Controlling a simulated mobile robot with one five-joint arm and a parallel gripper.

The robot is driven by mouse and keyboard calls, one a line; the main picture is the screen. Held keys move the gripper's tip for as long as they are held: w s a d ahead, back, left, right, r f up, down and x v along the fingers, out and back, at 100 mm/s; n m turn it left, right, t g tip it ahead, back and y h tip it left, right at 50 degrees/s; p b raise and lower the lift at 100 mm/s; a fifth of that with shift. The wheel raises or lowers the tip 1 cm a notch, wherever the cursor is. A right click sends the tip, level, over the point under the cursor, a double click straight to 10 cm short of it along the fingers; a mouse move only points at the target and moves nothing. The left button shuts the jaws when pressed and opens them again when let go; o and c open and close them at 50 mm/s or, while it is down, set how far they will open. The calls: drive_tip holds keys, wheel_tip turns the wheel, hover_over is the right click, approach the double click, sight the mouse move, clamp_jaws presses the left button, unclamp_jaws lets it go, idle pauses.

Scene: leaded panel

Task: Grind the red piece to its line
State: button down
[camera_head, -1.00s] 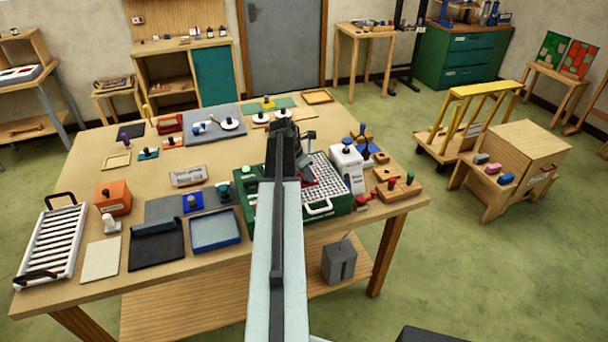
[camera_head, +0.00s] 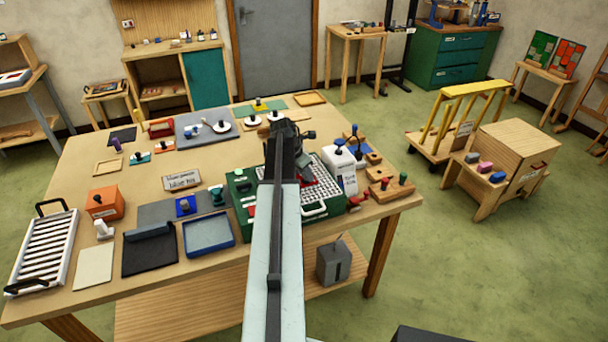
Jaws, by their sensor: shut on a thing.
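The grinder is a green box (camera_head: 243,200) with a white grid top (camera_head: 325,188) at the right part of the workbench. My gripper (camera_head: 296,158) is over the grinder, seen from behind, and my arm hides much of it. A small red patch (camera_head: 306,181) shows just below and right of the gripper, over the grid; it looks like the red piece, held in the jaws. Its outline and its line are hidden. I cannot tell whether it touches the grinding head.
A white bottle (camera_head: 340,168) and wooden blocks with coloured knobs (camera_head: 390,189) stand close to the grinder's right. A blue tray (camera_head: 209,249) and a black tray (camera_head: 150,262) lie to its left. A grey bin (camera_head: 333,264) is on the lower shelf.

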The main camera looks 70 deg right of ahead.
drive_tip(key=shift+w, duration=0.1)
drive_tip(key=shift+w+a, duration=0.9)
drive_tip(key=shift+w, duration=0.05)
drive_tip(key=shift+w+a, duration=0.1)
drive_tip(key=shift+w+a, duration=0.7)
drive_tip(key=shift+w, duration=0.35)
drive_tip(key=shift+s+d, duration=0.1)
drive_tip(key=shift+s+d, duration=0.75)
drive_tip(key=shift+s, duration=0.35)
